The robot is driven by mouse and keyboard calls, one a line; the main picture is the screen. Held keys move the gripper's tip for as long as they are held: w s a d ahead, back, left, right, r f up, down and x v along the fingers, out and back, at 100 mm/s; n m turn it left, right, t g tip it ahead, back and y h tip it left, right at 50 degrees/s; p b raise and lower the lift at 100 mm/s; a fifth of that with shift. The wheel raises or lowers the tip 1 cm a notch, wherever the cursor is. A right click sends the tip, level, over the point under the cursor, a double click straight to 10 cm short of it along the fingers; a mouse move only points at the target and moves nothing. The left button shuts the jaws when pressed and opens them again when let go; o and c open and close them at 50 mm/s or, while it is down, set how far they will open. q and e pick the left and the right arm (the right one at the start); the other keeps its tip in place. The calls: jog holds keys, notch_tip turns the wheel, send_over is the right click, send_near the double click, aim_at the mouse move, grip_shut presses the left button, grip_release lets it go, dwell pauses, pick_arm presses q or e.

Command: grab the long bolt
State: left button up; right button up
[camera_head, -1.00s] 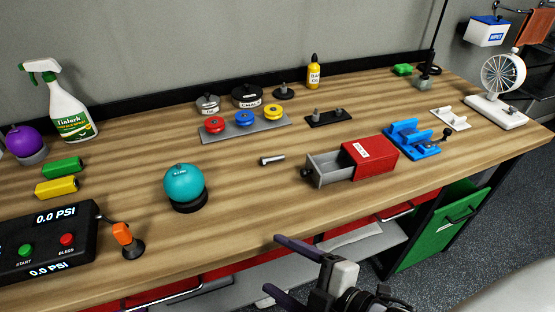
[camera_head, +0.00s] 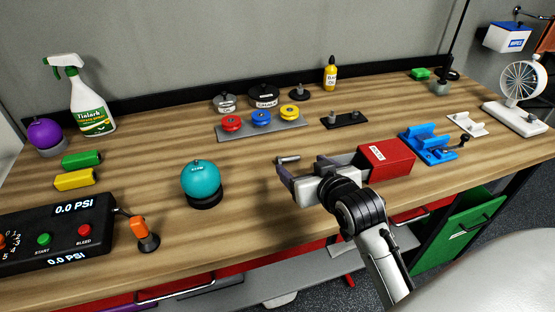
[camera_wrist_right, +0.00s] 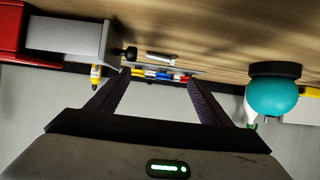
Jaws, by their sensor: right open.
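The long bolt (camera_head: 288,159), a small silver metal piece, lies on its side on the wooden bench, left of the small red box with its open grey drawer. My right gripper (camera_head: 300,165) is open and empty, with its dark fingers reaching over the bench just on the near side of the bolt. In the right wrist view the bolt (camera_wrist_right: 162,57) shows beyond the open fingertips (camera_wrist_right: 160,77), roughly centred between them. The bolt appears apart from the fingers. My left gripper is not in view.
The red box (camera_head: 386,157) and its grey drawer stand close right of my right gripper; the drawer is partly hidden. A teal ball (camera_head: 200,180) on a black base stands to the left. Behind is a grey plate (camera_head: 283,128) with coloured spools. Bare bench surrounds the bolt.

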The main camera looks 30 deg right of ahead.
aim_at(290, 166)
jog(key=x, duration=0.9)
jog(key=shift+w+d+f, duration=0.15)
jog(key=shift+w, duration=0.1)
jog(key=c, duration=1.2)
